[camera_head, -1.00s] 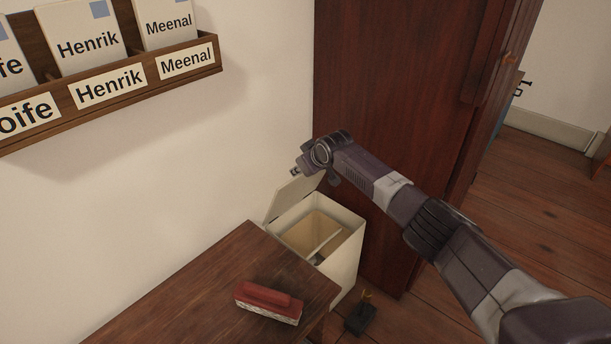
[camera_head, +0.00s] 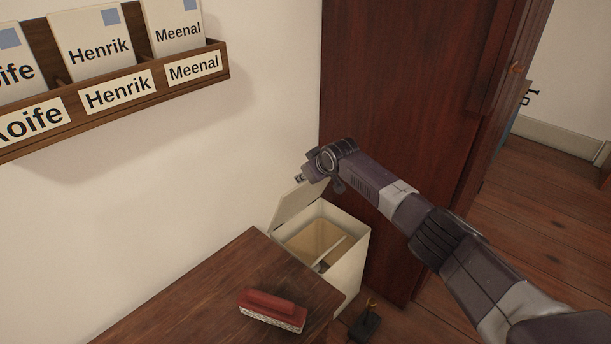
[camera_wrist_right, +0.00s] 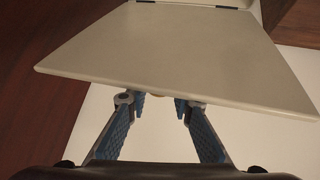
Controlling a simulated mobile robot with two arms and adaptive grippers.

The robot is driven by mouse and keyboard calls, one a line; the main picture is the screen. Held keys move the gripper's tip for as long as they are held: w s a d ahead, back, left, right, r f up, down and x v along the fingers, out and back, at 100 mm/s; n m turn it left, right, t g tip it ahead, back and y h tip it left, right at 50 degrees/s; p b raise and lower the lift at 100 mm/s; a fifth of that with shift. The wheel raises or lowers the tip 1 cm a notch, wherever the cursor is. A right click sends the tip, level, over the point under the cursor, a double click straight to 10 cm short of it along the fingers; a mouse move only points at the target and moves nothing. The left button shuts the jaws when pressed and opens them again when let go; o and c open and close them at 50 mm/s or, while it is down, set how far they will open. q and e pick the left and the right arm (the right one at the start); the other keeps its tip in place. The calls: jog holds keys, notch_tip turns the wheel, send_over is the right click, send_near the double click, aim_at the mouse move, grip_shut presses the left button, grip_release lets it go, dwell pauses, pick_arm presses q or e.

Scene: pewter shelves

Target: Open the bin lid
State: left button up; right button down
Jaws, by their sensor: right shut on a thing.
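The white bin (camera_head: 352,262) stands between the wooden table and the dark cabinet. Its lid (camera_head: 295,207) is raised, tilted up toward the wall, and the bin's open top shows a tan inside with a pale, stick-like thing in it. In the right wrist view the lid (camera_wrist_right: 175,55) fills the upper middle, with hinges at its far edge. My right gripper (camera_head: 301,178) is at the lid's upper edge. In the wrist view its blue fingers (camera_wrist_right: 160,102) reach behind the lid's edge, shut on it; their tips are partly hidden. My left gripper is out of view.
A red-backed brush (camera_head: 272,306) lies on the wooden table (camera_head: 215,295). A small dark object (camera_head: 365,326) is on the floor beside the bin. The tall cabinet (camera_head: 400,90) stands close behind my right arm. A name-labelled rack (camera_head: 120,90) hangs on the wall.

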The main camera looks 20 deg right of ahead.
jog(key=shift+w+a+r, duration=0.15)
jog(key=shift+a+r, duration=0.15)
jog(key=shift+r, duration=0.05)
jog(key=c, duration=1.7)
grip_release()
jog(key=shift+o, duration=0.2)
jog(key=shift+f, duration=0.15)
jog(key=shift+d, duration=0.15)
jog(key=v, duration=1.2)
jog(key=shift+f, duration=0.1)
